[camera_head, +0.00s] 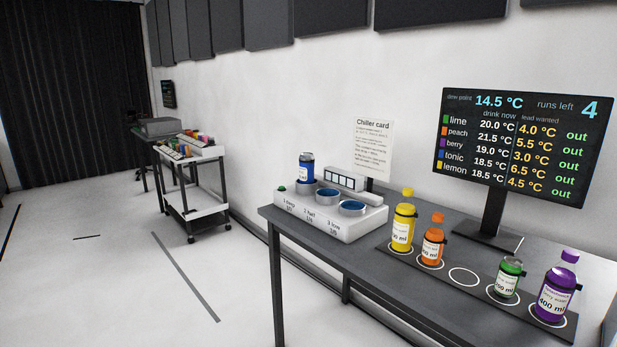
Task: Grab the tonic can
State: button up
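A blue can (306,168) with a white label stands upright in the left well of the white chiller (345,228), on the left end of the dark table. Its colour matches the blue square beside "tonic" on the screen. Its base is partly hidden by the well. The label text is too small to read. My gripper is not in view.
One mat ring (464,277) is empty. A screen (522,145) stands behind. Open floor lies left.

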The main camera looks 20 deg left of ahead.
aim_at(306, 159)
jog(key=i+j, duration=0.35)
jog(key=j, duration=0.2)
jog(key=i+j, duration=0.35)
jog(key=j, duration=0.15)
jog(key=i+j, duration=0.35)
jog(key=j, duration=0.2)
jog(key=u, duration=0.05)
